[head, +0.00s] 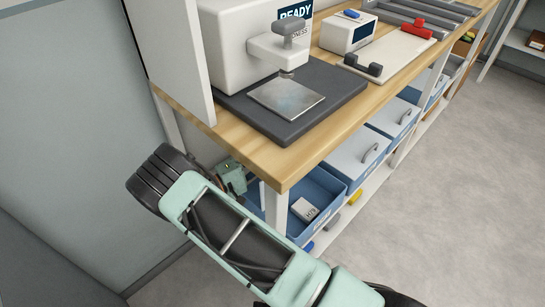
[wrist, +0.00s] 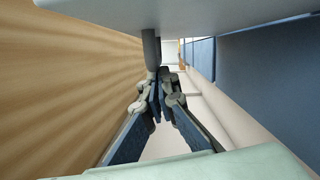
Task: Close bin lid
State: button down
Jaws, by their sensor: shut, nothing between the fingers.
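The nearest blue bin (head: 325,182) under the bench is open at the top, with a white labelled box inside. Its lid is not clear in the head view. In the wrist view a pale panel (wrist: 215,12) with a grey rod (wrist: 151,50) spans the top; it may be the lid and its handle, but I cannot be sure. My gripper (wrist: 160,88) is shut and empty. Its fingertips are close to the rod's lower end; I cannot tell whether they touch. In the head view my wrist is at the bench's near end, and the fingertips are hidden.
The wooden benchtop (head: 268,160) overhangs the bins, with a white post (head: 275,208) at its corner. Wood lies close on the left in the wrist view, a blue wall (wrist: 262,75) on the right. Neighbouring bins have white lids (head: 357,152) with grey handles. The floor (head: 440,190) is clear.

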jog(key=s+d+m+y, duration=0.2)
jog(key=s+d+m, duration=0.6)
jog(key=m, duration=0.1)
jog(key=shift+s+d+m+g+y+p, duration=0.3)
jog(key=shift+s+d+m, duration=0.05)
jog(key=shift+m, duration=0.05)
jog(key=shift+f, duration=0.15)
dwell(0.6)
